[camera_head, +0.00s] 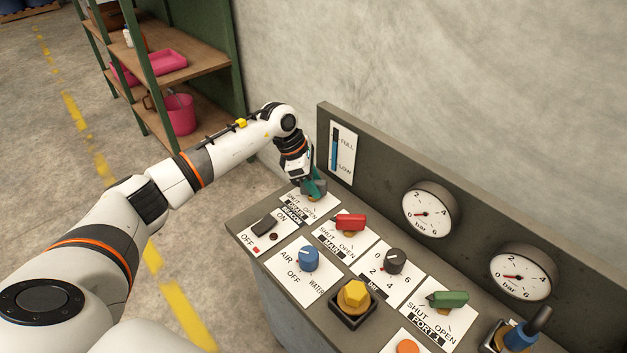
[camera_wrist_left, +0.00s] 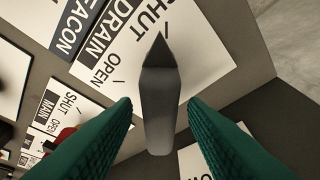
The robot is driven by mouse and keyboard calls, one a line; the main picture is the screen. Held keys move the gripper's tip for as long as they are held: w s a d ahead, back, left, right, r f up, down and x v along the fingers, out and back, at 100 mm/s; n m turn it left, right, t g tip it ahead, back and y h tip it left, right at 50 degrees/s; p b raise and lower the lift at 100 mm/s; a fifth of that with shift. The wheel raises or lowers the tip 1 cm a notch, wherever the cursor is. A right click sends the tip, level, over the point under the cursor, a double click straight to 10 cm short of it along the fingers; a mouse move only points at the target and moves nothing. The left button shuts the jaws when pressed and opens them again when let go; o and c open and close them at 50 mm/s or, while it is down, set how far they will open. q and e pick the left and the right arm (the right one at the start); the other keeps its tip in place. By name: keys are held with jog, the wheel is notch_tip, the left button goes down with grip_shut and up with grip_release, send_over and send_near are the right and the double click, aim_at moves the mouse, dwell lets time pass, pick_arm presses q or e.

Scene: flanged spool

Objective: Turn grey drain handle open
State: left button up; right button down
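The grey drain handle (camera_wrist_left: 161,105) is a tapered lever on a white plate labelled DRAIN (camera_wrist_left: 105,35), with SHUT and OPEN marks. Its dark pointed end is by the tick next to SHUT. My left gripper (camera_wrist_left: 160,108) has its two green fingers apart, one on either side of the handle, with a visible gap on each side. In the head view my left gripper (camera_head: 312,187) is low over the far left corner of the panel and partly hides the handle. My right gripper is not in view.
A red main handle (camera_head: 350,222) is close to the right of the drain plate. A black switch (camera_head: 265,223), a blue knob (camera_head: 308,259), a yellow knob (camera_head: 354,293) and a green handle (camera_head: 448,299) stand nearby. The upright back panel (camera_head: 377,175) rises behind.

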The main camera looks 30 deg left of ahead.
pick_arm(q)
grip_shut()
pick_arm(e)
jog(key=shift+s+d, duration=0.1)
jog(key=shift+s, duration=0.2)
